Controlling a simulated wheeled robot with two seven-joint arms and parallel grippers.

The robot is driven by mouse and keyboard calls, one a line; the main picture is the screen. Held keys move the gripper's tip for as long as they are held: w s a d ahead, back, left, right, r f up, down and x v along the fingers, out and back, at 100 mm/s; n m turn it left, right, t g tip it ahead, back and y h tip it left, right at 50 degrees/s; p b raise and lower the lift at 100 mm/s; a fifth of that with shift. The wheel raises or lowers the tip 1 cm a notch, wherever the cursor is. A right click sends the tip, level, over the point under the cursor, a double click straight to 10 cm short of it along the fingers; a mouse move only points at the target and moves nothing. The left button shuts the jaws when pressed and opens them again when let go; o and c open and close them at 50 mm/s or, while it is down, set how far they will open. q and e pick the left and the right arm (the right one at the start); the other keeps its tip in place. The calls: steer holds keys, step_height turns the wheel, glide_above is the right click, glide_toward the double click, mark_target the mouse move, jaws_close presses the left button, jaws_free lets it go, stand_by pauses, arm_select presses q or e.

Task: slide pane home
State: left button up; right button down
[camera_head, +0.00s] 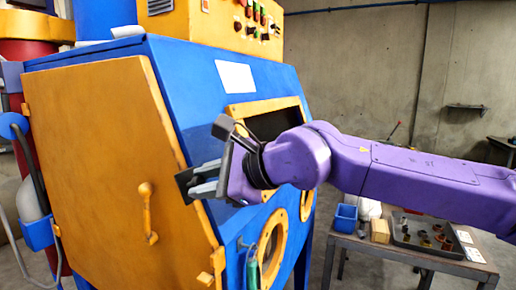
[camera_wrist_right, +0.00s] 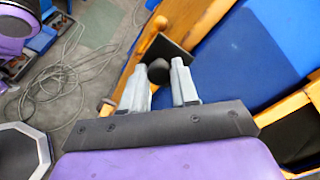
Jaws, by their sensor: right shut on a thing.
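A small dark square pane (camera_head: 184,186) stands in front of my right gripper (camera_head: 207,184), beside the front edge of the blaster cabinet's yellow side door. In the wrist view the dark pane (camera_wrist_right: 172,54) shows with a round black knob (camera_wrist_right: 158,72) between the two grey fingers. The fingers are shut on the knob. I cannot tell whether the pane touches the cabinet. A yellow window frame (camera_head: 262,106) with a dark opening is on the cabinet's sloped blue front (camera_head: 190,85), partly hidden by my right arm. My left gripper is not in view.
The yellow side door (camera_head: 95,130) has a handle (camera_head: 148,212). Round yellow ports (camera_head: 271,240) lie below my right arm. A side table (camera_head: 345,240) with a blue bin (camera_head: 345,216) and a dark tray (camera_head: 425,236) stands at right. Cables (camera_wrist_right: 70,75) lie on the floor.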

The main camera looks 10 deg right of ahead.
steer(key=w+d+p, duration=0.2)
steer(key=w+p, duration=0.1)
steer(key=shift+d, duration=0.2)
steer(key=shift+r, duration=0.1)
steer(key=w+d+p, duration=0.3)
steer(key=w+p, duration=0.1)
steer(key=p, duration=0.2)
steer(key=shift+w+d+p, duration=0.3)
steer(key=shift+w+p, duration=0.05)
steer(key=shift+w, duration=0.05)
stand_by(0.3)
